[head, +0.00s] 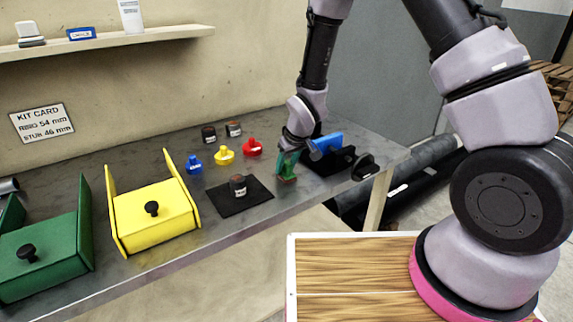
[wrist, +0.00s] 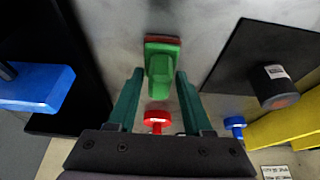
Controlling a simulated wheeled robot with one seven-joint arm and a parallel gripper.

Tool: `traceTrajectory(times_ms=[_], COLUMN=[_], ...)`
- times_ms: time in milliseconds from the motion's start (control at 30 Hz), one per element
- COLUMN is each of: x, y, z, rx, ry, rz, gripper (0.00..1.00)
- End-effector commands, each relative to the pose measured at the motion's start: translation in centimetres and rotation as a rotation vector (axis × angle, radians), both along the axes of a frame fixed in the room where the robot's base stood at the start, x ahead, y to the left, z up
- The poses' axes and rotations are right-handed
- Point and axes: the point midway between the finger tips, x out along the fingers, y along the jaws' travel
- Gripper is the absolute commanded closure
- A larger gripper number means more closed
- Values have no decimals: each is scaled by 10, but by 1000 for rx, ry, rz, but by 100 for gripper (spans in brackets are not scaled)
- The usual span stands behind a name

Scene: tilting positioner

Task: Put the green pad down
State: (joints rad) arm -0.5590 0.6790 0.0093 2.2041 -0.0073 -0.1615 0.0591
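The green pad (head: 287,179) is a small green block with a red-brown edge, at the right part of the bench. It also shows in the wrist view (wrist: 162,66), just beyond and between my fingertips, seemingly resting on the grey bench top. My gripper (head: 287,160) points down over it. In the wrist view the two teal fingers of my gripper (wrist: 160,76) stand apart, with the pad's near end between their tips and small gaps beside it. I see no firm grip. The pad's underside is hidden.
The black positioner with a blue part (head: 327,145) stands right of the pad. A black mat (head: 232,204) with a dark labelled cylinder (head: 238,186) lies left. Red (head: 252,148), yellow (head: 224,155) and blue (head: 194,163) knobs stand behind. Yellow (head: 155,217) and green (head: 40,252) boxes are farther left.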

Motion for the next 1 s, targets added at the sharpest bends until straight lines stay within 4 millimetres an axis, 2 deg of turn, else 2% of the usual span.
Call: traceTrajectory(times_ms=[300, 467, 800, 1000], x=[0, -2, -23, -33], y=[0, -2, -16, -23], z=[0, 10, 72, 101], rx=[-1, 0, 2, 2], ry=[1, 0, -3, -1], rz=[0, -1, 0, -2], gripper=[40, 40, 40, 40])
